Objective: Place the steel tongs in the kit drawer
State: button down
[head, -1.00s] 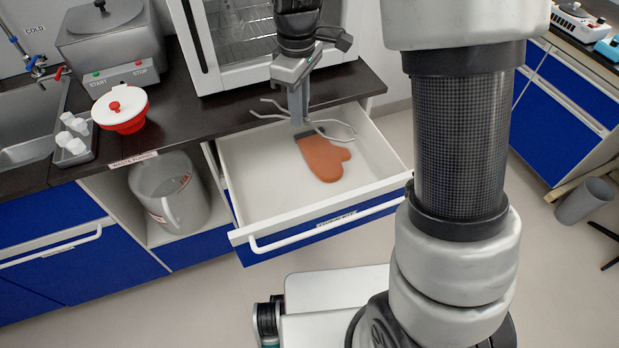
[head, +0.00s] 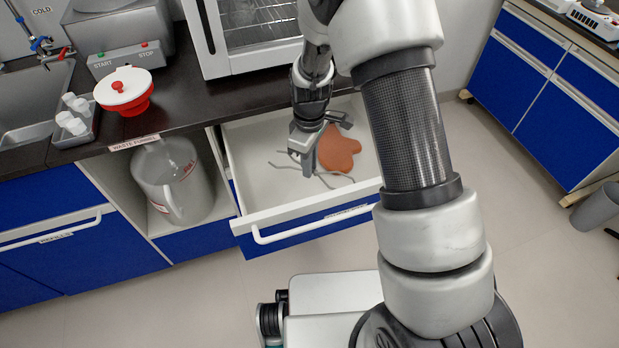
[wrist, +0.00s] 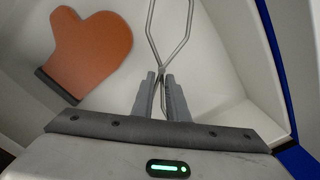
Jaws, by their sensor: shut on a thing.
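The open kit drawer (head: 240,160) is a white tray with a blue front below the dark counter. My gripper (head: 302,160) is inside the drawer opening, pointing down. It is shut on the thin grey steel tongs (head: 335,177). In the wrist view the tongs (wrist: 185,38) pass between the fingers of my gripper (wrist: 162,85), with their loop reaching toward the top of the picture. The tongs are low over the drawer floor; I cannot tell whether they touch it. My gripper hides part of them.
An orange mitt (head: 338,152) lies in the drawer, beside the tongs; it also shows in the wrist view (wrist: 92,50). A white-framed glass-fronted box (head: 250,40) stands on the counter behind. A grey container (head: 172,185) sits in the left bay. The drawer's front left is clear.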

aim_at(309, 184)
jog(key=shift+f+b, duration=0.5)
jog(key=shift+f, duration=1.9)
jog(key=shift+f, duration=0.15)
jog(key=c, duration=1.7)
grip_release()
jog(key=shift+c, duration=0.2)
